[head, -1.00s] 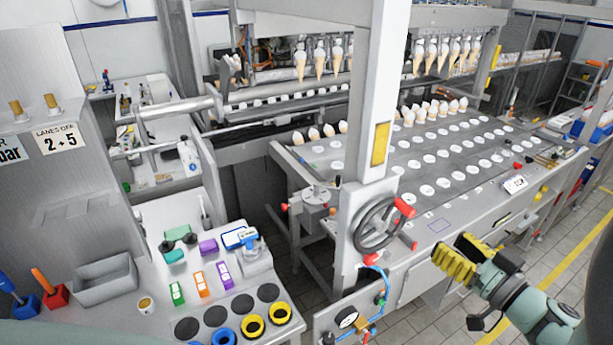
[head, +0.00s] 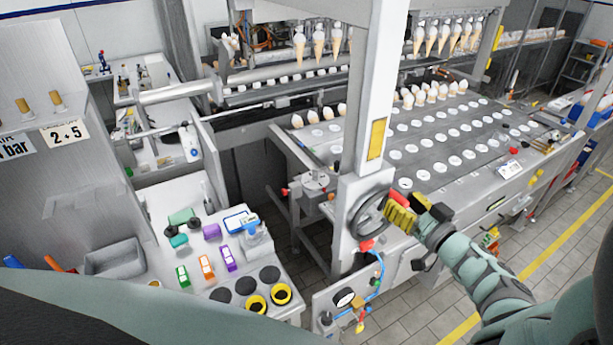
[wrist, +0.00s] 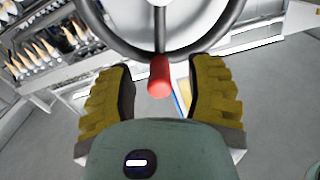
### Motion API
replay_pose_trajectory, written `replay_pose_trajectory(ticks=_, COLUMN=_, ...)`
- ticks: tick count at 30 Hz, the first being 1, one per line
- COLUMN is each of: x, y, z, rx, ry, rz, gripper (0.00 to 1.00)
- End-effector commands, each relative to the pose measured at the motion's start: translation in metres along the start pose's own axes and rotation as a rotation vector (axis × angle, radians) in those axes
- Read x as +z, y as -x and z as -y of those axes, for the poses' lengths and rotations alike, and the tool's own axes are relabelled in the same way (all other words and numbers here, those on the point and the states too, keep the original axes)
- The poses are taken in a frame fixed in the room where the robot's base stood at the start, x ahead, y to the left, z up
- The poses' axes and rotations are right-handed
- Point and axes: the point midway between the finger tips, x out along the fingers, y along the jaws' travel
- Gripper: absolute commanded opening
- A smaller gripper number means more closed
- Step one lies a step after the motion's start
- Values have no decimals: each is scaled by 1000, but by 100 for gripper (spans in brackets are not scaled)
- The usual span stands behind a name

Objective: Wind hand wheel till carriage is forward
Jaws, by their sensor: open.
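The dark hand wheel (head: 362,222) is mounted on the grey post of the machine. Its red handle (head: 398,198) is on the upper right of the rim. My gripper (head: 397,214) is at the handle, with yellow ridged fingers. In the wrist view the red handle (wrist: 159,76) points towards me between the two open fingers (wrist: 160,90), with a gap on each side. The wheel's rim (wrist: 125,50) is just beyond the fingertips. The carriage with hanging cones (head: 430,35) is over the back of the machine's table.
The perforated table (head: 440,150) holds several white discs and upright cones. A red knob and blue hose (head: 376,268) are below the wheel. A side bench (head: 190,265) with coloured blocks and rings is at left. The tiled floor at right is open.

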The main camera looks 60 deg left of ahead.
Motion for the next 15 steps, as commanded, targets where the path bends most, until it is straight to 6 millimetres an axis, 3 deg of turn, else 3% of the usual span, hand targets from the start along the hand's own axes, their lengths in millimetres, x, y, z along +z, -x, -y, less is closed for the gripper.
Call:
replay_pose_trajectory(ticks=4, x=0, y=-1, z=1, rx=-4, ry=1, rz=0, gripper=52)
replay_pose_trajectory(ticks=5, x=0, y=-1, z=1, rx=-4, ry=1, rz=0, gripper=56)
replay_pose_trajectory(ticks=15, x=0, y=0, z=1, rx=-3, ry=1, rz=-1, gripper=21)
